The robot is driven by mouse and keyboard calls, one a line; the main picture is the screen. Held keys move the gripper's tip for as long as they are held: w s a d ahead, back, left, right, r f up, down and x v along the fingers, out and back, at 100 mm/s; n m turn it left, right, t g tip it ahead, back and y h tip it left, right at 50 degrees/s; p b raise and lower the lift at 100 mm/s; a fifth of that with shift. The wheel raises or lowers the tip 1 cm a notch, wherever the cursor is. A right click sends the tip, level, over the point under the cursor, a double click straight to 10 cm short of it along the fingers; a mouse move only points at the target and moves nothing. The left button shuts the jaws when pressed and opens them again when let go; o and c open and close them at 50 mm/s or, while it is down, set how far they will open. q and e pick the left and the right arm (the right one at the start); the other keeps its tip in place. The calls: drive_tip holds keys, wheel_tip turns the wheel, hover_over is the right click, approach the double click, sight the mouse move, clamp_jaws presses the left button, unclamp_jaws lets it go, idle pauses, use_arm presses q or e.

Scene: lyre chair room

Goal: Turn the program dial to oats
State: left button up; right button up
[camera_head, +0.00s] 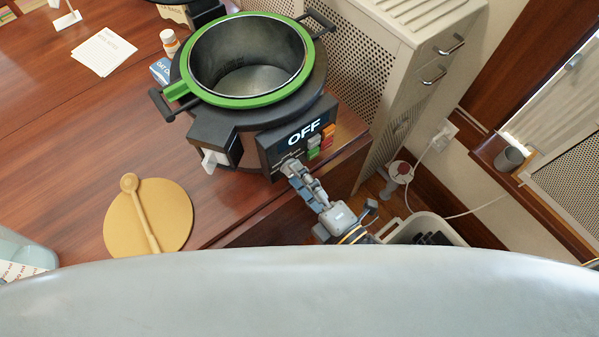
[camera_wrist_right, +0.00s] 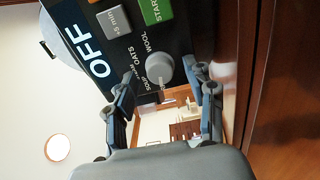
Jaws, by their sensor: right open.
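The cooker (camera_head: 222,120) has a control panel with a display reading OFF (camera_head: 304,133). Its grey round program dial (camera_wrist_right: 159,70) shows in the right wrist view, with the words OATS, SOUP and WOOL printed around it. I cannot make out which word the dial points at. My right gripper (camera_wrist_right: 162,80) is open, with one finger on each side of the dial. I cannot tell whether the fingers touch it. In the head view my right gripper (camera_head: 290,168) is at the panel's lower part and hides the dial. My left gripper is not in view.
A green START button (camera_wrist_right: 152,10) and a grey +5 min button (camera_wrist_right: 117,22) are near the dial. The open green-rimmed pot (camera_head: 245,62) sits in the cooker. A round tan board (camera_head: 175,215) lies left on the table. A perforated white cabinet (camera_head: 398,75) stands close right.

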drive_tip(key=shift+w+a, duration=0.15)
clamp_jaws()
